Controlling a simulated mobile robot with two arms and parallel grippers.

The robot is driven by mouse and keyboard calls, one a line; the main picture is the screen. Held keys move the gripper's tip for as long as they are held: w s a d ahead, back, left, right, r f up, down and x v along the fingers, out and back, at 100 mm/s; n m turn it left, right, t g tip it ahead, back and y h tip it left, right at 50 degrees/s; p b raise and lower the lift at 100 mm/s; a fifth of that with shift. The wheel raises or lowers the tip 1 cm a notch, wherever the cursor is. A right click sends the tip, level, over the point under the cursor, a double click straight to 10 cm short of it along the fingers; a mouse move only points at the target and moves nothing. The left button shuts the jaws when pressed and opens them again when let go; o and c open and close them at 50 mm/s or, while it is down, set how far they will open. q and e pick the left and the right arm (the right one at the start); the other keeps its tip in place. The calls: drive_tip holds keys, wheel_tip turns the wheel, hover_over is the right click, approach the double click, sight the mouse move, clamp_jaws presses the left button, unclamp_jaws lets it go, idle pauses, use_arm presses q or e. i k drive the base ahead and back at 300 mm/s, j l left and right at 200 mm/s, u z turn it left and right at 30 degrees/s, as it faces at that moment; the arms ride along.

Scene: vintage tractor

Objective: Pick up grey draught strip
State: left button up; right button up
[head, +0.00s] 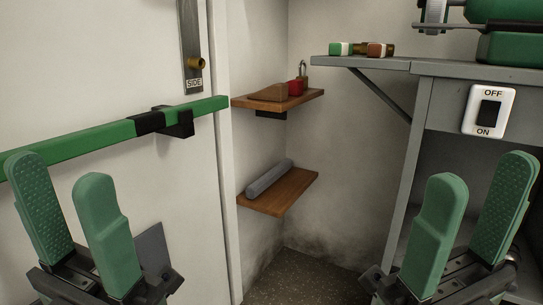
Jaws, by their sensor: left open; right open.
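The grey draught strip (270,178) is a short grey roll-like piece lying on the lower wooden shelf (286,194) in the corner. My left gripper (66,168) is open and empty at the lower left, in front of the white door. My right gripper (480,168) is open and empty at the lower right, in front of the grey bench. Both grippers are nearer to me than the strip and apart from it. Nothing hides the strip.
An upper wooden shelf (305,98) holds a brown block (270,92) and a red padlock (296,87). A green bar (80,138) crosses the white door (120,60) at left. The grey bench (440,66) with an OFF/ON switch (489,111) stands at right. The middle is free.

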sight(257, 188)
drive_tip(key=u, duration=1.15)
drive_tip(key=k+l+u, duration=0.1)
drive_tip(key=l+u, duration=0.25)
drive_tip(key=k+l+u, duration=0.15)
drive_tip(key=l+u, duration=0.2)
drive_tip(key=k+l+u, duration=0.15)
drive_tip(key=u, duration=0.2)
